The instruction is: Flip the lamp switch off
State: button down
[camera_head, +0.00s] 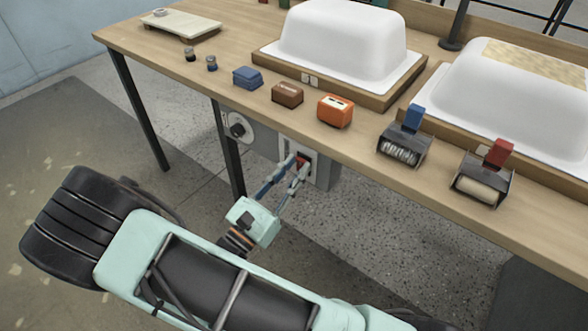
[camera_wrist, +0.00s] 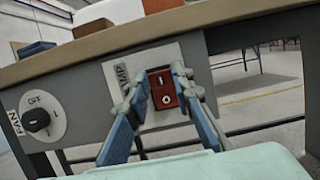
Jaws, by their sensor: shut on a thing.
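The lamp switch is a red rocker (camera_wrist: 163,90) with an "I" mark on its upper part and an "O" below. It sits on a light plate marked LAMP (camera_wrist: 121,73), on the grey panel under the table edge. In the head view the red switch (camera_head: 304,160) shows only in small part behind the fingertips. My gripper (camera_head: 298,162) reaches it from the front. In the wrist view the two fingers of my gripper (camera_wrist: 161,78) stand at the left and right sides of the rocker, shut on it. I cannot tell which half is pressed in.
A black FAN knob (camera_wrist: 36,119) on a white disc is left of the switch. The wooden table top (camera_head: 240,100) overhangs above. White tub shells (camera_head: 345,40), small boxes and two roller holders (camera_head: 405,148) stand on top.

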jog(key=c, duration=1.7)
grip_release()
jog(key=shift+s, duration=0.1)
jog(key=v, duration=1.2)
